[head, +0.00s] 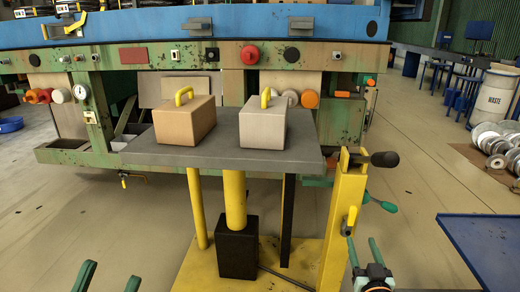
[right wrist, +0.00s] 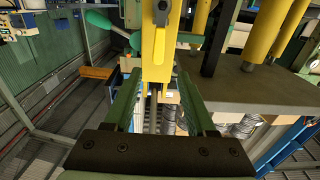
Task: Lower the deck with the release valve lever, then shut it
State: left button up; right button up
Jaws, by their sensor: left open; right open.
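The grey deck (head: 170,155) stands raised on a yellow column (head: 235,200) above a yellow base (head: 190,272). Two boxes with yellow handles, one tan (head: 185,122) and one pale grey (head: 262,127), rest on it. A yellow post (head: 342,210) at its right carries a black-knobbed handle (head: 384,159), a green-ended lever (head: 382,205) and a small yellow lever (head: 351,217). I cannot tell which is the release valve lever. My right gripper (head: 362,241) is open below the green-ended lever, which also shows in the right wrist view (right wrist: 100,20). My left gripper (head: 111,270) is open and empty at lower left.
A green machine frame with a blue beam (head: 150,28) stands behind the deck. A blue table (head: 480,245) is at the right front. A white waste drum (head: 493,95) and metal coils (head: 490,140) stand at the far right. Floor between post and blue table is clear.

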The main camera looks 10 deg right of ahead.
jog(key=s+a+r+n+t+y, duration=0.5)
jog(key=s+a+r+n+y, duration=1)
jog(key=s+a+r+y, duration=0.7)
pick_arm(q)
jog(key=w+a+f+n+g+y+p, duration=0.3)
jog(key=w+f+n+g+y+p, duration=0.35)
jog(key=p, duration=0.85)
pick_arm(e)
jog(key=w+d+f+m+g+h, duration=0.45)
jog(key=w+f+m+h, duration=0.25)
jog(key=h, duration=0.6)
pick_arm(q)
jog(key=s+f+n+g+y+p, duration=0.2)
jog(key=s+f+g+p, duration=0.1)
jog(key=f, duration=0.4)
jog(key=s+f+n+g+y+p, duration=0.2)
jog(key=s+f+g+y+p, duration=0.1)
jog(key=s+f+p, duration=0.3)
jog(key=shift+s+a+f+g+y+p, duration=0.15)
jog(key=shift+a+f+g+y+p, duration=0.25)
jog(key=shift+f+p, duration=0.45)
pick_arm(e)
jog(key=s+f+m+g+h, duration=0.2)
jog(key=s+f+m+g, duration=0.1)
jog(key=s+f+g, duration=0.6)
notch_tip(320, 180, down, 3)
jog(key=shift+s+d+r, duration=0.2)
jog(key=shift+s+d, duration=0.15)
jog(key=shift+s, duration=0.15)
